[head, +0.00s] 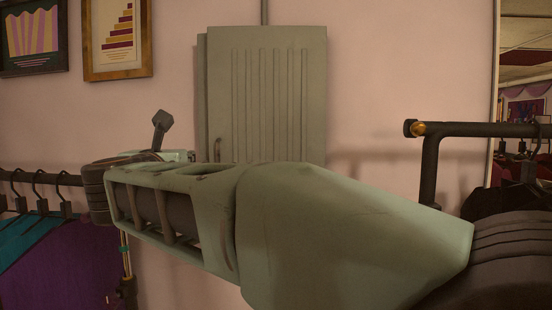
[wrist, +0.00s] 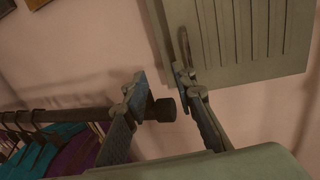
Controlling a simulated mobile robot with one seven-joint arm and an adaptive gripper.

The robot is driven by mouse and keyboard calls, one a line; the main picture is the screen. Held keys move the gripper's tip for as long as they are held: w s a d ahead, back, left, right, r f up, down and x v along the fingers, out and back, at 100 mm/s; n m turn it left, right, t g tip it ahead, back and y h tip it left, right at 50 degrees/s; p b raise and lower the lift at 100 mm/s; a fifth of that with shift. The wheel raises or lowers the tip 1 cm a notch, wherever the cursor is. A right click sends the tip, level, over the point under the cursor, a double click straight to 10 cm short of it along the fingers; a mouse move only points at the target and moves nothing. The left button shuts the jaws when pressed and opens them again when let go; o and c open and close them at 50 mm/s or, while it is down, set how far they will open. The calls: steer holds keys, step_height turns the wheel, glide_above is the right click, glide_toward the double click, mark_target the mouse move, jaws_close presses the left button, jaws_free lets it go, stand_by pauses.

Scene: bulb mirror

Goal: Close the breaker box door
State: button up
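The breaker box door (head: 267,80) is a grey-green ribbed panel on the pink wall, in the middle of the head view. A strip of the box (head: 202,85) shows along its left edge; I cannot tell whether the door is fully flush. The door handle (head: 217,149) is at its lower left. In the wrist view the door (wrist: 270,75) fills the upper right, with the handle (wrist: 184,45) near its left edge. My gripper (wrist: 157,76) is open and empty, below and left of the handle. One fingertip appears close to the handle; contact is unclear. My arm hides the door's bottom in the head view.
A dark clothes rail (head: 30,178) with hangers and purple and teal garments is at left. Another rail (head: 480,130) and a mirror (head: 525,60) are at right. Framed pictures (head: 118,38) hang at upper left. A conduit (head: 264,12) runs above the box.

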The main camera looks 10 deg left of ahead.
steer(key=shift+s, duration=0.4)
steer(key=shift+b, duration=0.3)
